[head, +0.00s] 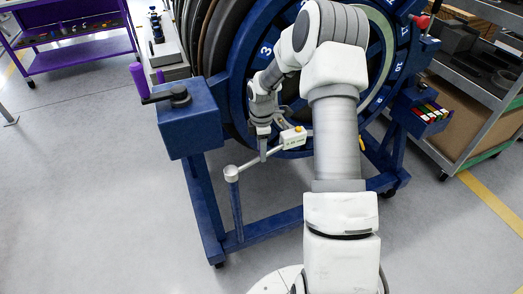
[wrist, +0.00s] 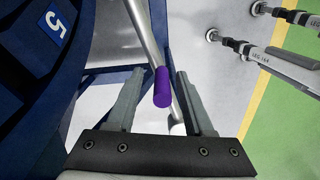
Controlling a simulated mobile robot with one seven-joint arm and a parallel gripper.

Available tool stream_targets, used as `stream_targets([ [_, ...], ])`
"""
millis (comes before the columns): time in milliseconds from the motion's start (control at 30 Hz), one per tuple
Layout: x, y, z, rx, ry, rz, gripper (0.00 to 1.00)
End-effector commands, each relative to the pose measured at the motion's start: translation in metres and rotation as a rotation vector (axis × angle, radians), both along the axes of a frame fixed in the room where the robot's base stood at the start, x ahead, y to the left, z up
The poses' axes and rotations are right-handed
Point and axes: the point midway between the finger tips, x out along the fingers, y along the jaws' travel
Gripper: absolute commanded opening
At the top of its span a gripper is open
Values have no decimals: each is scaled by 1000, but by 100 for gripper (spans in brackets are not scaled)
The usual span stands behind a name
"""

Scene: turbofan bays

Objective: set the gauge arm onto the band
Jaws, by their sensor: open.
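A pale gauge arm (head: 258,158) runs from a white-capped blue post (head: 232,173) up to the right, in front of the blue wheel frame. Near its far end is a small white block with yellow and green marks (head: 293,138); I cannot tell whether this is the band. My gripper (head: 263,150) hangs over the middle of the arm. In the wrist view, a grey rod with a purple grip (wrist: 162,88) lies between the spread fingers of my gripper (wrist: 160,78). The fingers look apart from the grip; contact is unclear.
The blue numbered wheel frame (head: 262,52) stands close behind my gripper. A blue box (head: 188,122) is at left, a tray of coloured blocks (head: 427,112) at right. A grey shelf rack (head: 492,92) stands far right. The floor (head: 95,190) at left is clear.

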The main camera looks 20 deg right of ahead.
Motion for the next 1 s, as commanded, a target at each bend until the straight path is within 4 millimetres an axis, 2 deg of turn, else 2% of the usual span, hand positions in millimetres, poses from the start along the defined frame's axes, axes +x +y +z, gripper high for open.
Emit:
stream_targets([
  [400, 1, -1, 98, -2, -5, -1, 52],
  [600, 1, 0, 139, -1, -4, -1, 52],
  [800, 0, 0, 161, 1, -2, -1, 52],
  [1000, 0, 0, 166, 1, -1, 0, 52],
])
